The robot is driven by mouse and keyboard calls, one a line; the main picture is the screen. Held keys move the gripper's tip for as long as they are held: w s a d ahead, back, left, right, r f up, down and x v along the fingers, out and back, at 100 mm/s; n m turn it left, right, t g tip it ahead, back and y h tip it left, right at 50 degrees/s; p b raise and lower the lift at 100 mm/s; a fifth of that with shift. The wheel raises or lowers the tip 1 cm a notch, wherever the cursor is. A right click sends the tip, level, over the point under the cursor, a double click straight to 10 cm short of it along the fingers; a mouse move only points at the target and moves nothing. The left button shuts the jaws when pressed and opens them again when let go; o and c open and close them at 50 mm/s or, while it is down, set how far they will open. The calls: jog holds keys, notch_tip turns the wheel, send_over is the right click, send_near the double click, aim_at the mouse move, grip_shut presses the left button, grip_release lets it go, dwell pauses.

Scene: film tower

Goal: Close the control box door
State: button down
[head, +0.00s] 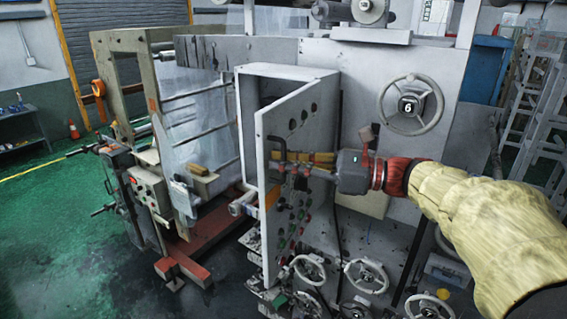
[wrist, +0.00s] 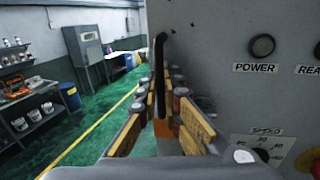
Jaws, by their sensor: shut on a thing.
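The control box (head: 245,118) is a grey metal cabinet on the machine's face. Its door (head: 285,122) stands open, swung out toward me, with its panel of buttons and knobs facing right. A dark bent handle (head: 277,143) sits near the door's free edge; it also shows in the wrist view (wrist: 160,55) between the fingers. My gripper (head: 284,166) reaches in from the right and is shut on the handle, its yellow-padded fingers (wrist: 165,115) on both sides. The wrist view shows the door panel (wrist: 218,75) close on the right, with a POWER label. The fingers partly hide the handle's lower part.
A handwheel marked 6 (head: 410,104) is on the machine wall right of the door. Several smaller handwheels (head: 365,276) sit below. A white-and-red frame stands left of the box. Green floor (head: 60,225) is clear at the far left.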

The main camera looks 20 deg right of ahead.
dwell(0.5)
jog(key=shift+w+a+t, duration=0.25)
jog(key=shift+a+t, duration=0.05)
jog(key=shift+a, duration=0.15)
jog(key=w+a+m+t+h+b, duration=0.6)
jog(key=w+a, duration=0.5)
jog(key=w, duration=0.5)
jog(key=w+a+m+t+h+b, duration=0.1)
jog(key=w+m+h+b, duration=0.35)
jog(key=w, duration=0.95)
jog(key=w+d+m+h+p, duration=0.2)
jog(key=w+d+h+p, duration=0.2)
jog(key=w, duration=0.6)
jog(key=w+d+m+h+p, duration=0.2)
jog(key=w+d+h+p, duration=0.2)
jog(key=w, duration=0.7)
jog(key=d+h, duration=0.2)
jog(key=shift+d+r+m+h, duration=0.15)
jog(key=shift+d+m+h, duration=0.15)
jog(key=shift+m+h, duration=0.05)
jog(key=shift+g, duration=0.3)
